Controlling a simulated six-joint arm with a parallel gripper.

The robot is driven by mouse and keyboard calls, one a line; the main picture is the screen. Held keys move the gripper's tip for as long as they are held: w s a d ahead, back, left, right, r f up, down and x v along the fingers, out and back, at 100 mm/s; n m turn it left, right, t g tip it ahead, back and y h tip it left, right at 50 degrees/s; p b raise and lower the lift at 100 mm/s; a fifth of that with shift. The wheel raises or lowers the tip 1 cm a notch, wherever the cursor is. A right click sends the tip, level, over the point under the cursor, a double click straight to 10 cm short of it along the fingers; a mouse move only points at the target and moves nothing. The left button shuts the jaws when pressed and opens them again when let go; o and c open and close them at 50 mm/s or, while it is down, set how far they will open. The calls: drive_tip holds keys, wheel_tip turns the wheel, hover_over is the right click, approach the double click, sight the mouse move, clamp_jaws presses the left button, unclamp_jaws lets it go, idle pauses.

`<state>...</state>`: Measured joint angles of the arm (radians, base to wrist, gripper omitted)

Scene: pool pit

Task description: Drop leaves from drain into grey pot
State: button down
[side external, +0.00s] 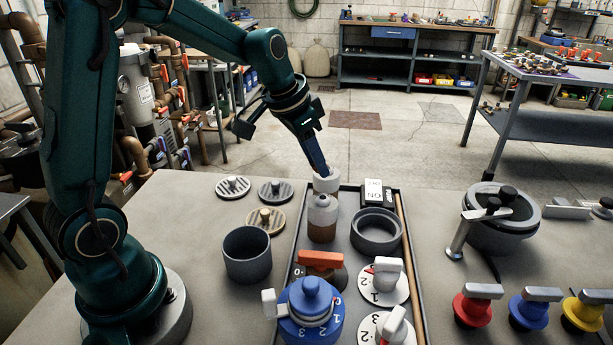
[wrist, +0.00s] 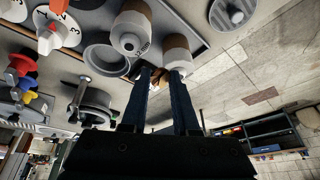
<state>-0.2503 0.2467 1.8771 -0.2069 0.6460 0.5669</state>
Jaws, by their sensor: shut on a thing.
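My gripper (side external: 321,171) points down just behind a pale capped cylinder (side external: 326,183) at the far end of the tray. In the wrist view my gripper (wrist: 159,76) is shut on a small brown-and-white thing (wrist: 154,87) between its fingertips. I cannot tell if this is the leaves, and the side view hides it. The pale cylinder shows close beside the right finger in the wrist view (wrist: 177,50); I cannot tell if they touch. The grey pot (side external: 247,262) stands upright on the table, left of the tray and nearer the camera. I cannot single out the drain.
A brown-filled bottle (side external: 322,224) and a grey ring (side external: 376,244) stand in the tray (side external: 293,262). Several round grates (side external: 233,188) lie left of it. Numbered dials (side external: 383,289) and a blue knob (side external: 310,310) crowd the near end. Lidded grey pan (side external: 497,235) at right.

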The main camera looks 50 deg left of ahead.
drive_tip(key=shift+s+d+f+n+g+y, duration=0.6)
drive_tip(key=shift+s+n+g, duration=0.75)
drive_tip(key=shift+s+n, duration=1.8)
drive_tip(key=shift+s+d+f+n+g+y, duration=0.35)
drive_tip(key=shift+s+f+n+g+y, duration=1.15)
drive_tip(key=shift+n, duration=2.8)
drive_tip(key=shift+s+d+f+n+g+y, duration=0.15)
drive_tip(key=shift+s+d+n+g, duration=0.65)
drive_tip(key=shift+s+n, duration=2.55)
drive_tip(key=shift+w+a+f+n+g, duration=0.25)
drive_tip(key=shift+w+a+n+g, duration=0.1)
drive_tip(key=shift+a+n, duration=0.05)
drive_tip(key=c, duration=0.6)
unclamp_jaws()
